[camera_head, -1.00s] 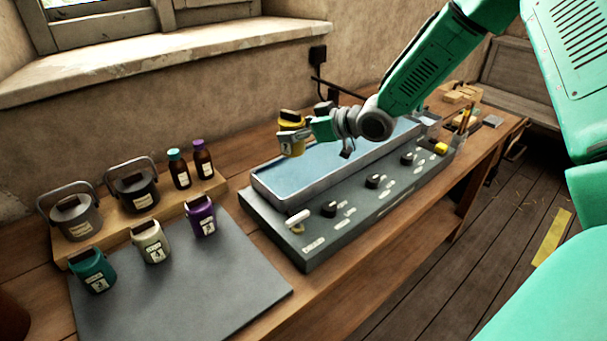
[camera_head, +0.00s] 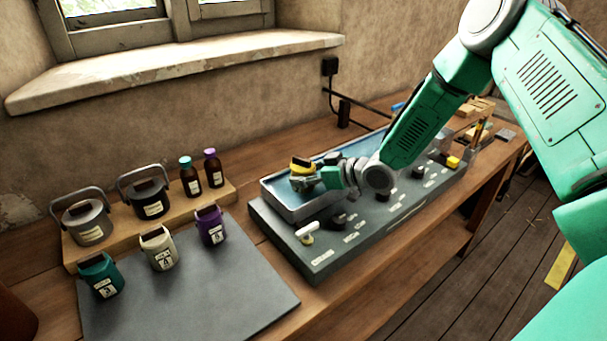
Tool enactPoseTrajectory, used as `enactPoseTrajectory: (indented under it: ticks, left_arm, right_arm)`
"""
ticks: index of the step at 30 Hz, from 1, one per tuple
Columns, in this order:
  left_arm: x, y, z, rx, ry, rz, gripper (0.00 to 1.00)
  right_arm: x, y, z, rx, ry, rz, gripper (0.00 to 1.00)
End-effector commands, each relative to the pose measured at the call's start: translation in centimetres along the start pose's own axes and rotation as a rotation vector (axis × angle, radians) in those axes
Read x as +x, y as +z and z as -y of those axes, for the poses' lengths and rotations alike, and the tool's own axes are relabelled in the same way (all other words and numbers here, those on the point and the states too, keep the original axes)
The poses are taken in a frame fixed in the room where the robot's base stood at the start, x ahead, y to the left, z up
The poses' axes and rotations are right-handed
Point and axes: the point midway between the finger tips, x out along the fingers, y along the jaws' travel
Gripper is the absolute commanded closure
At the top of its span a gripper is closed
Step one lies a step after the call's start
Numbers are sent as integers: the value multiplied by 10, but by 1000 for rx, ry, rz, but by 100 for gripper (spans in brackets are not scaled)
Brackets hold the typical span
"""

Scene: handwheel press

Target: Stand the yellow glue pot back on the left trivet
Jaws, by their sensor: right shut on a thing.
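The yellow glue pot (camera_head: 302,164) has a dark top and is held by my right gripper (camera_head: 308,181), whose fingers hide much of its body. The pot is at the left end of the long blue-floored metal bath (camera_head: 275,190). I cannot tell whether its base touches the bath floor. No trivet can be made out; the gripper and pot cover that end of the bath. My right arm reaches in from the right over the bath. My left gripper is not in view.
A control panel with knobs (camera_head: 338,216) fronts the bath. Green (camera_head: 100,275), cream (camera_head: 158,249) and purple (camera_head: 210,227) pots stand on a grey mat (camera_head: 200,295). Two lidded pots and two brown bottles (camera_head: 190,179) stand on a wooden board behind.

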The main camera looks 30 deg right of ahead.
Motion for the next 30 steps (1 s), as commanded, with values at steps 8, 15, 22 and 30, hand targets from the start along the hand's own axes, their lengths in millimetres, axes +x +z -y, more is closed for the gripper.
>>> enactPoseTrajectory:
  ticks: [8,15,22,30]
  left_arm:
    - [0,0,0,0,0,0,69]
    - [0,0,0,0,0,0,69]
    - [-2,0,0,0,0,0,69]
    - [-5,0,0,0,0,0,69]
  right_arm:
    - [1,0,0,-1,0,1,29]
    - [-5,-1,0,-1,0,0,29]
    - [-48,-2,-1,1,2,-2,29]
    - [-100,-2,-1,1,1,0,29]
